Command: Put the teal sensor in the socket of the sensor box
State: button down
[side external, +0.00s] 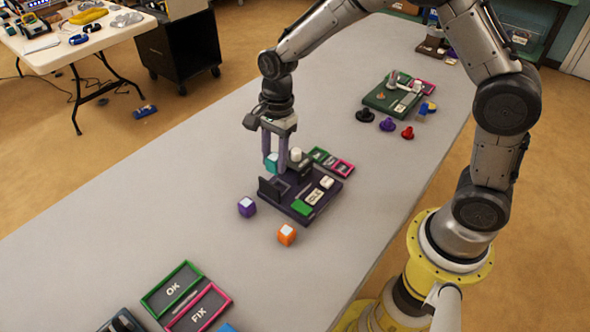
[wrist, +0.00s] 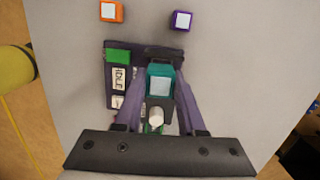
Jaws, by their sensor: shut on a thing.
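My gripper (side external: 276,163) is shut on the teal sensor (side external: 271,160), a small teal block that shows between the purple fingers in the wrist view (wrist: 160,82). My gripper points down over the back part of the dark sensor box (side external: 318,206). In the side view the sensor appears above the box, near its dark upright part (side external: 269,190). The box has a green block, white label plates and a white round knob (side external: 295,155). The socket is hidden or cannot be made out, and I cannot tell whether the sensor touches the box.
A purple cube (side external: 247,207) and an orange cube (side external: 286,234) lie on the table close to the box. Green and pink trays marked OK (side external: 152,303) and FIX (side external: 225,304) lie in front. Another green board (side external: 380,101) stands farther back. The table's left part is clear.

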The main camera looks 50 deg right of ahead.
aim_at(279, 180)
jog(key=shift+w+d+f, duration=0.15)
jog(key=shift+d+f, duration=0.25)
jog(key=shift+f, duration=0.2)
jog(key=shift+w+d+f, duration=0.15)
jog(key=shift+d+f, duration=0.2)
jog(key=shift+f, duration=2)
jog(key=shift+f, duration=1.4)
dwell(0.4)
